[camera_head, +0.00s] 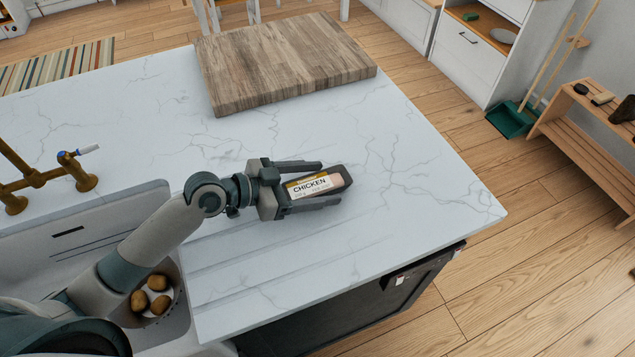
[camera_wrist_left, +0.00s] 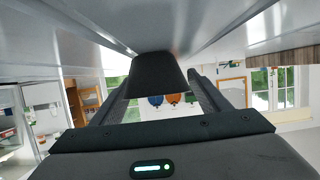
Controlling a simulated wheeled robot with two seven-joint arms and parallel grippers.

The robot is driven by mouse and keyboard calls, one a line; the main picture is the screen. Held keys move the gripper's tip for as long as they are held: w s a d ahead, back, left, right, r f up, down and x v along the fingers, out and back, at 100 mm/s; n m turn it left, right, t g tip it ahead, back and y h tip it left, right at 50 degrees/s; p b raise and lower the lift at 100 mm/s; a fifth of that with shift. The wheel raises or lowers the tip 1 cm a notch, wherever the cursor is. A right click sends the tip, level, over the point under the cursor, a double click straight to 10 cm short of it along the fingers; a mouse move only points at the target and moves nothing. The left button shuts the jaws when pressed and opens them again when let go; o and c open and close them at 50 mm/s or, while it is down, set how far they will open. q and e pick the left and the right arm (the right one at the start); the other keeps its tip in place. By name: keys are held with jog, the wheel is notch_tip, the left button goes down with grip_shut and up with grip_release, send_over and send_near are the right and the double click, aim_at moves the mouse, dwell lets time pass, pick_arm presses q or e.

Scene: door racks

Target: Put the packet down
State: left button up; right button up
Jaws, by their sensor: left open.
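The packet (camera_head: 317,184) is a dark tray with a white and yellow label reading "CHICKEN". It lies on the white marble counter (camera_head: 400,200), right of the sink. My left gripper (camera_head: 318,184) is open, with one finger on either side of the packet. In the left wrist view the dark underside or end of the packet (camera_wrist_left: 153,75) shows between the two fingers, close to the pale counter surface (camera_wrist_left: 60,35). Whether the fingers touch the packet cannot be told. My right gripper is not in view.
A thick wooden board (camera_head: 285,62) lies at the back of the counter. The sink (camera_head: 170,330) at lower left holds a bowl of brown and white round items (camera_head: 152,295). A brass tap (camera_head: 40,178) stands at the left. The counter right of the packet is clear.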

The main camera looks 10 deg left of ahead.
aim_at(319, 183)
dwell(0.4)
pick_arm(q)
jog(key=c, duration=1.4)
jog(key=shift+w+r, duration=0.1)
jog(key=shift+r, duration=0.35)
jog(key=r, duration=0.1)
jog(key=r+b, duration=0.1)
jog(key=r, duration=0.1)
jog(key=shift+d+r, duration=0.25)
jog(key=s+d+r, duration=0.1)
jog(key=d+r, duration=0.1)
jog(key=d, duration=0.1)
jog(key=s+d+r+b, duration=0.1)
jog(key=d+r, duration=0.1)
jog(key=d, duration=0.2)
jog(key=s+d+r, duration=0.1)
jog(key=d+r, duration=0.1)
jog(key=d, duration=0.1)
jog(key=shift+s+d+r+b, duration=0.3)
jog(key=shift+d+b, duration=0.05)
